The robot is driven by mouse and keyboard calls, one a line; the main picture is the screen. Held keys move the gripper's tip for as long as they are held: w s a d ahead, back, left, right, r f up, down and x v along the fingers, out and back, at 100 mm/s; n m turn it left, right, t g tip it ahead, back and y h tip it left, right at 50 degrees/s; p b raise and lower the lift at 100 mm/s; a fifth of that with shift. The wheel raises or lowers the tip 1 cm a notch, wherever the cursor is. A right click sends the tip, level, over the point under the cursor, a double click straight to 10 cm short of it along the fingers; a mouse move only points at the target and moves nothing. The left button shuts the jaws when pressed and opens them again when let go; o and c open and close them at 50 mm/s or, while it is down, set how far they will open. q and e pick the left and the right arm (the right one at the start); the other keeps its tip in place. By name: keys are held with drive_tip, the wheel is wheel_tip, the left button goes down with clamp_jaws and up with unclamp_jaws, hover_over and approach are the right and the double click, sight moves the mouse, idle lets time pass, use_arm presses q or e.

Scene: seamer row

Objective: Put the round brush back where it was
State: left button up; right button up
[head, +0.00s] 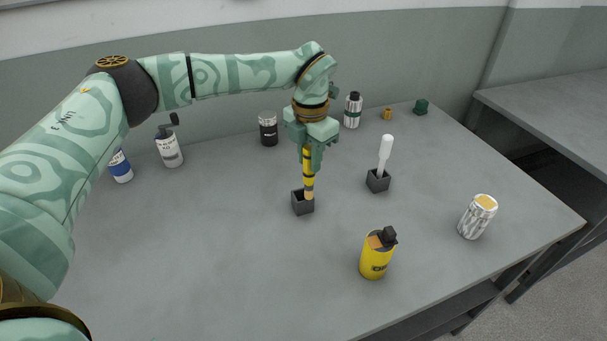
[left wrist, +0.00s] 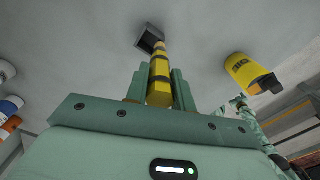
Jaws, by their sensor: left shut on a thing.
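The round brush, a rod with yellow and black bands (head: 308,165), hangs upright in my left gripper (head: 311,150), which is shut on its upper part. In the left wrist view the brush (left wrist: 159,72) runs out between the two green fingers (left wrist: 160,90). Its tan lower end is at a dark square holder (head: 303,205), seen also in the left wrist view (left wrist: 147,40). The end overlaps the holder's far right rim; I cannot tell whether it is inside or just above. A patterned green arm shows small at the left wrist view's right; its gripper is unclear.
A second holder (head: 377,182) with a white-handled tool (head: 385,150) stands to the right. A yellow can (head: 375,258) is in front, a silver can (head: 477,217) farther right. Bottles and jars line the back. The table's left front is clear.

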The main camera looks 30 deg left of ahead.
use_arm(q)
drive_tip(key=shift+w+a+f, duration=0.1)
drive_tip(key=shift+a+f, duration=0.25)
drive_tip(key=shift+f, duration=0.2)
drive_tip(key=f, duration=0.1)
drive_tip(key=a+f+b, duration=0.1)
drive_tip(key=f, duration=0.3)
drive_tip(key=shift+w+a+b, duration=0.25)
drive_tip(key=shift+a+b, duration=0.05)
drive_tip(key=shift+b, duration=0.05)
clamp_jaws()
drive_tip(key=shift+d+f, duration=0.1)
drive_tip(key=shift+f, duration=0.1)
drive_tip(key=o, duration=1)
unclamp_jaws()
